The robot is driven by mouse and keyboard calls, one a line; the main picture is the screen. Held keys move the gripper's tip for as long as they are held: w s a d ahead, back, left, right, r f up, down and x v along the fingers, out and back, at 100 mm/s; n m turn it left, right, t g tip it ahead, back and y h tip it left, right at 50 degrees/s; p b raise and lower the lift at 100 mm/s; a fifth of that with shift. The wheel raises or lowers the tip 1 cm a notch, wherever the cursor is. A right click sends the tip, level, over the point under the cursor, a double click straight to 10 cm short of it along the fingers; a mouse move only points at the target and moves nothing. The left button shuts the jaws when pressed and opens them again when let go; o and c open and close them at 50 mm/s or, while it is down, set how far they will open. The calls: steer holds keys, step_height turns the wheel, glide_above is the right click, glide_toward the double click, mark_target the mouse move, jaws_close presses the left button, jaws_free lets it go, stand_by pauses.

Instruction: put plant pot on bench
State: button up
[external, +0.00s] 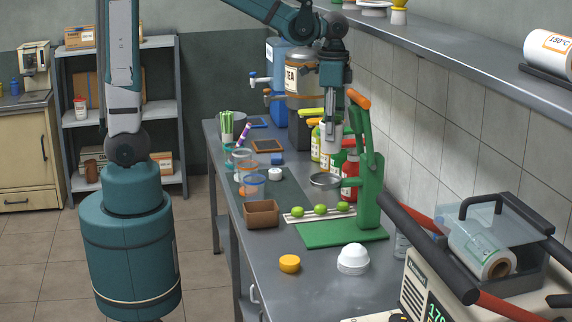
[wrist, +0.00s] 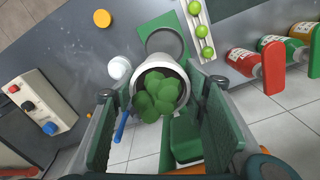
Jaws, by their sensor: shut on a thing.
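In the wrist view, the plant pot (wrist: 181,74) is a pale round pot with green leaves (wrist: 157,97) in its mouth. It sits between the two pads of my gripper (wrist: 162,88), which is shut on it. In the external view, my gripper (external: 334,122) points down over the bench (external: 325,277), close beside the green press (external: 369,188). The pot is hard to make out there among the fingers and bottles. The bench is a long grey metal worktop, which also shows in the wrist view (wrist: 75,75).
Several limes (external: 320,210) lie on a white rack by the press. A brown box (external: 261,214), orange lid (external: 290,263) and white dome (external: 353,259) stand nearer. Bottles (external: 350,178) stand behind. A sealing machine (external: 440,280) fills the front right. Bare bench lies around the lid.

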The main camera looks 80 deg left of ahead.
steer(key=s+d+r+m+b, duration=0.1)
steer(key=s+d+r, duration=0.2)
steer(key=d, duration=1.2)
steer(key=s+d+r+m, duration=0.1)
steer(key=s+d+r, duration=0.2)
steer(key=d, duration=1.1)
steer(key=s+d+r+m+b, duration=0.1)
steer(key=s+d+r, duration=0.25)
steer(key=d, duration=1.15)
steer(key=s+d+r+m+b, duration=0.25)
steer(key=s+d+m, duration=0.55)
steer(key=s+d, duration=2.3)
steer(key=w+a+f+m+b, duration=0.25)
steer(key=w+a+f, duration=0.45)
steer(key=w+a, duration=0.4)
steer(key=w+a+f+m+b, duration=0.25)
steer(key=w+a+f, duration=0.35)
steer(key=w+a, duration=0.5)
steer(key=w+a+f+m+p, duration=0.4)
steer(key=w+a+f+m, duration=0.1)
steer(key=w+f, duration=0.3)
steer(key=w+a+f+m+p, duration=0.3)
steer(key=w+a+f+m, duration=0.2)
steer(key=w+f+m, duration=0.3)
steer(key=shift+w+f+p, duration=0.25)
steer(key=shift+f+p, duration=0.15)
steer(key=shift+f, duration=0.6)
steer(key=shift+a, duration=0.1)
